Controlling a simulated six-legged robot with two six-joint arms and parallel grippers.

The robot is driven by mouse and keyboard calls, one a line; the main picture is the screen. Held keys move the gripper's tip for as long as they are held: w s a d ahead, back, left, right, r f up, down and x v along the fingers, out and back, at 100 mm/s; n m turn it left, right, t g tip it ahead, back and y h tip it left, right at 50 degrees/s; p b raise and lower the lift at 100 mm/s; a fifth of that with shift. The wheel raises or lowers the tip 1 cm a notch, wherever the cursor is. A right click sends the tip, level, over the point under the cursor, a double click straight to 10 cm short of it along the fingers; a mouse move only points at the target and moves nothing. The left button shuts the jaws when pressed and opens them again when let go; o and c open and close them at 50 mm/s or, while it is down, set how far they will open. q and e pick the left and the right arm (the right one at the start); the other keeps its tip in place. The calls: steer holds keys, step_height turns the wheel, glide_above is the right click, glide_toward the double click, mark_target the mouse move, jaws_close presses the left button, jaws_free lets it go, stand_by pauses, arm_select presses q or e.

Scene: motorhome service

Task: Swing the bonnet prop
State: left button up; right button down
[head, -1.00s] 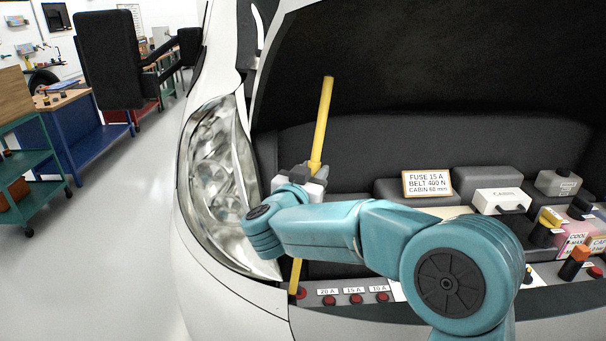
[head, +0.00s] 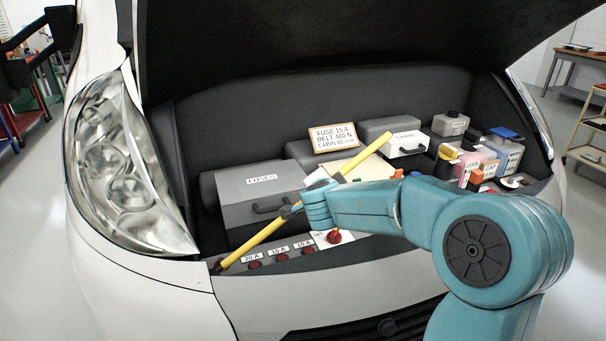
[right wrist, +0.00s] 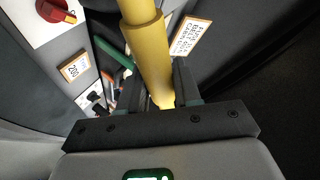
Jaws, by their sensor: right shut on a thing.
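The yellow bonnet prop (head: 367,155) slants across the front of the engine bay in the head view. Its lower end is at the front left corner by the fuse labels, and its free end points up to the right. The dark raised bonnet (head: 330,35) hangs above, apart from the prop. My right gripper (head: 306,203) is shut around the middle of the prop. In the right wrist view the prop (right wrist: 153,55) runs between the two dark fingers (right wrist: 157,88).
Behind the prop are a grey FUSES box (head: 250,192), a sign (head: 333,137) and a white CABIN box (head: 405,148). Several bottles and caps stand at the right. A red knob (head: 334,237) is on the front ledge. The headlight (head: 125,165) is at the left.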

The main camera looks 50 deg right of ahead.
arm_select(q)
steer(key=shift+w+f+b, duration=0.1)
steer(key=shift+f+b, duration=2.05)
steer(key=shift+f, duration=0.5)
arm_select(e)
steer(key=s+d+f+m+y, duration=0.1)
steer(key=s+f+m, duration=0.1)
steer(key=f, duration=0.7)
steer(key=shift+s+d+m+y, duration=0.3)
steer(key=shift+s+d+m, duration=0.1)
steer(key=shift+s, duration=0.5)
steer(key=shift+f, duration=0.1)
steer(key=c, duration=0.9)
jaws_free()
steer(key=shift+o, duration=0.2)
arm_select(q)
step_height(320, 180, up, 6)
steer(key=p, duration=0.6)
arm_select(e)
steer(key=v, duration=1.6)
